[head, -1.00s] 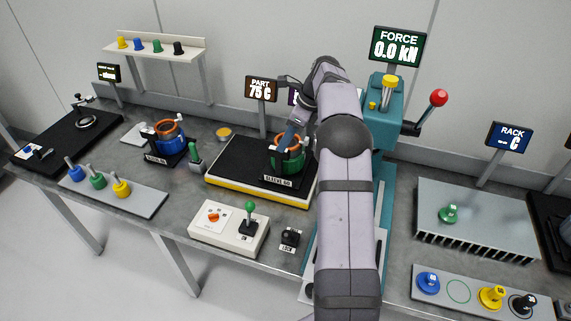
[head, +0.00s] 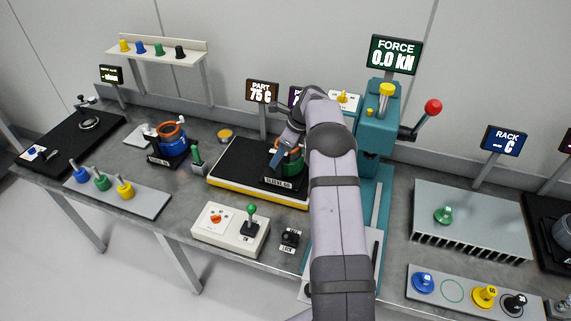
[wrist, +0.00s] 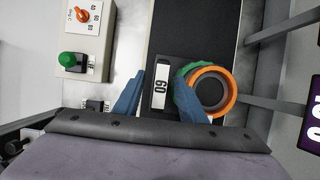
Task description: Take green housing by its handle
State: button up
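The green housing (head: 292,169) stands on the black-topped heating plate (head: 232,160) with a "SLEEVE 60" label in front of it. In the head view my wrist covers most of it. In the wrist view its orange ring (wrist: 232,92) is seen from above, with green body showing along the left. My gripper (wrist: 162,75) is open, its blue fingers apart. The label lies between them and the right finger overlaps the housing's left side. I cannot make out the handle or tell whether a finger touches the housing. In the head view my gripper (head: 283,150) is at the housing.
A teal press (head: 380,130) with a red-knobbed lever stands just right of my arm. A control box with a green-knobbed lever (head: 251,212) is in front of the plate. A blue housing (head: 176,148) stands to the left. A finned rack (head: 475,220) is at right.

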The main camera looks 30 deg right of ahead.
jog(key=shift+c, duration=0.5)
grip_shut()
dwell(0.9)
jog(key=shift+w+r, duration=0.15)
jog(key=shift+w, duration=0.1)
